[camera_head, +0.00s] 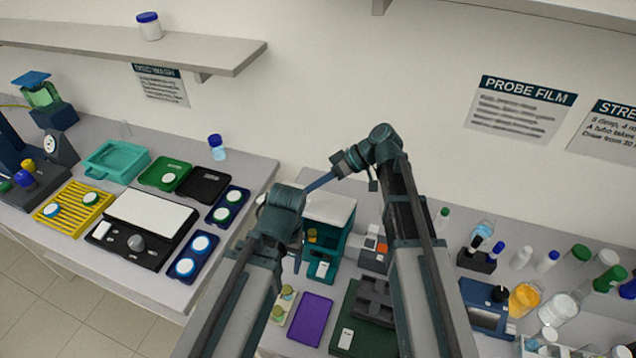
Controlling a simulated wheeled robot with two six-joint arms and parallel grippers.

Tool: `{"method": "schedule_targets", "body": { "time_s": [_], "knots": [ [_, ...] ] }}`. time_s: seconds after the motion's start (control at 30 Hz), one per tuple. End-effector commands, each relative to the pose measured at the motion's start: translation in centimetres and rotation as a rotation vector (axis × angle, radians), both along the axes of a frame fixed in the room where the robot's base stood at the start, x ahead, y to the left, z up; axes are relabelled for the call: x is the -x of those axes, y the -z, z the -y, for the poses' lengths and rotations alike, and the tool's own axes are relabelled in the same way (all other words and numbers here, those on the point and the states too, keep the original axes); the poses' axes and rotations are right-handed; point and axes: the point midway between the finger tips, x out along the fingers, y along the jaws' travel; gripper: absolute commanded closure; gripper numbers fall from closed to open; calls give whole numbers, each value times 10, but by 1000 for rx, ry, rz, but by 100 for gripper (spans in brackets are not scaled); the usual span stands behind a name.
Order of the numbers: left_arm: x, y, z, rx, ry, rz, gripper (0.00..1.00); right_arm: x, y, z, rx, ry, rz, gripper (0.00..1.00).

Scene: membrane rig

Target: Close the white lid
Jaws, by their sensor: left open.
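The white lid (330,207) belongs to a teal box (322,268) at the middle of the bench. It appears raised at the back of the box, with the dark inside and a small yellow-green item (312,236) showing below it. Its exact angle is hard to tell. My left gripper (299,246) is at the left side of the box, partly hidden by its own wrist, and is open. I cannot tell whether it touches the box. My right arm bends above the lid, and its slim end (320,182) is near the lid's upper left. Its jaws are unclear.
A purple mat (310,319) and a dark green tray (352,335) lie in front of the box. A grey block (373,258) stands close to its right. Bottles and a blue device (487,309) fill the right bench. A gap separates the left bench (262,172).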

Motion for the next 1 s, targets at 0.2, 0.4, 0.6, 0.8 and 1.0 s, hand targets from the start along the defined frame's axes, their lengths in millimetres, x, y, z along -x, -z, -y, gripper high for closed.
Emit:
{"method": "schedule_targets", "body": {
  "time_s": [0.2,0.4,0.6,0.8,1.0],
  "knots": [
    [0,6,0,0,2,0,30,3,6,-1,0,0,0,100],
    [0,6,0,0,2,0,30,3,6,-1,0,0,0,100],
    [0,7,0,0,2,0,30,5,7,-2,3,-1,8,100],
    [0,13,0,-1,3,0,30,19,19,-7,31,-2,77,100],
    [0,26,0,-1,5,0,30,37,39,-13,82,-1,203,100]
  ]
}}
